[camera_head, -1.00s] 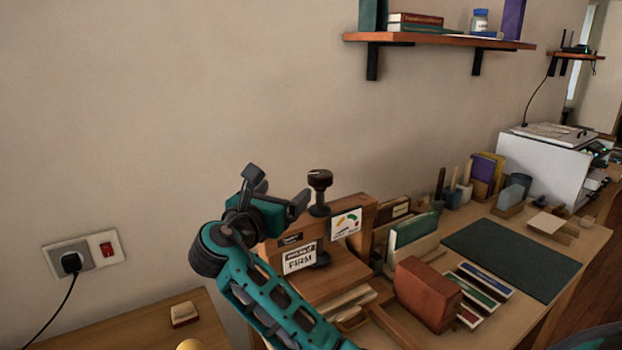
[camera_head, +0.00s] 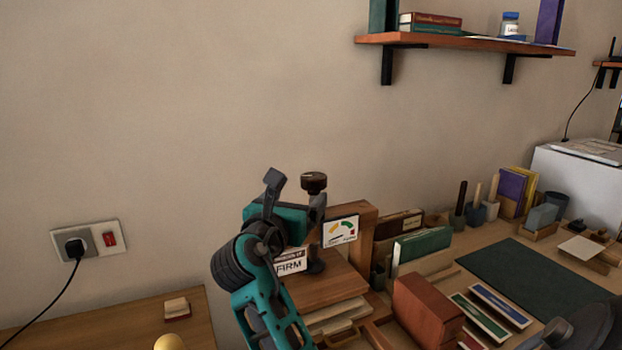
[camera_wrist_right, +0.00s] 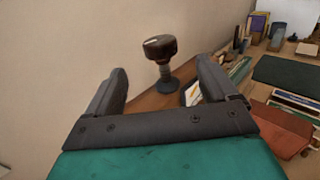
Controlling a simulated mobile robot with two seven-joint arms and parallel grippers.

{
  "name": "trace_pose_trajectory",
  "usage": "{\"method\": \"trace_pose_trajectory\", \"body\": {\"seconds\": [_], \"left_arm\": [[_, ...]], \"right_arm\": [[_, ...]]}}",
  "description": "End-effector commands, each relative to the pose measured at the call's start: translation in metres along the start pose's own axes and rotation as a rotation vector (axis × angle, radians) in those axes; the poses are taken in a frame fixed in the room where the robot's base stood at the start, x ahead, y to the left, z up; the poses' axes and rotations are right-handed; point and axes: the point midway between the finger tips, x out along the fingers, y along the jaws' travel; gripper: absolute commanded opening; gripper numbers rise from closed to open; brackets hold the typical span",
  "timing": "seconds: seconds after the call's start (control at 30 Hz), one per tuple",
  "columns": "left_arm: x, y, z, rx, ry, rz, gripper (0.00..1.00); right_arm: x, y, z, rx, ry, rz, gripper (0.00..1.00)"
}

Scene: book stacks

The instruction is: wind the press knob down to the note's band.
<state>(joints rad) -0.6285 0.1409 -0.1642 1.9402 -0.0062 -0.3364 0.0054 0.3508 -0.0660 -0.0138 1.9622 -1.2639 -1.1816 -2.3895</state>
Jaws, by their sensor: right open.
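The press knob (camera_head: 314,181) is a dark brown round knob with a pale mark on top, on a threaded spindle above the wooden press (camera_head: 360,226). In the right wrist view the knob (camera_wrist_right: 160,47) stands beyond and between the open fingers, apart from them. My right gripper (camera_head: 297,194) is open and empty beside the knob's left side in the head view. The note (camera_head: 289,264) reads FIRM and is partly covered by my gripper. The dial card (camera_head: 341,232) has yellow, green and red bands; its pointer is too small to read. My left gripper is out of view.
A rust-red block (camera_head: 425,308), green book (camera_head: 421,247) and coloured strips (camera_head: 500,305) lie right of the press. A dark green mat (camera_head: 525,278) lies farther right. A shelf (camera_head: 465,41) hangs above; a wall socket (camera_head: 75,244) is at left.

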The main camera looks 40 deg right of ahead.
Motion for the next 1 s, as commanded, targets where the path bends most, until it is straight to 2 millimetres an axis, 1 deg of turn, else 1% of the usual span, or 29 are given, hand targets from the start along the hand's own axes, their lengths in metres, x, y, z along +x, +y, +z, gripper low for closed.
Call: {"method": "trace_pose_trajectory", "body": {"seconds": [0.17, 0.27, 0.5, 0.6, 0.7, 0.8, 1.0], "left_arm": [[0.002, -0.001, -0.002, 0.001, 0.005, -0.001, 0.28], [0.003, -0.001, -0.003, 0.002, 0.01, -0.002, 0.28], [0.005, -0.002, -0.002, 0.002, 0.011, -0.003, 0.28], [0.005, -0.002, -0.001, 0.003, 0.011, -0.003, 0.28], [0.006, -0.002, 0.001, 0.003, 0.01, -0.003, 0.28], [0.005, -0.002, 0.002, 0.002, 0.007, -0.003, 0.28], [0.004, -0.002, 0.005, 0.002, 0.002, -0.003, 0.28]], "right_arm": [[0.017, -0.001, 0.0, -0.002, -0.001, -0.002, 0.86], [0.036, -0.001, 0.0, -0.002, -0.001, -0.003, 0.86], [0.086, -0.001, 0.0, 0.0, -0.001, -0.003, 0.86], [0.103, -0.001, 0.0, 0.0, 0.0, -0.002, 0.86], [0.116, -0.001, -0.001, -0.001, 0.001, -0.002, 0.86], [0.124, -0.001, 0.0, 0.0, 0.0, 0.0, 0.86], [0.128, -0.001, -0.001, 0.0, 0.001, 0.0, 0.86]]}}
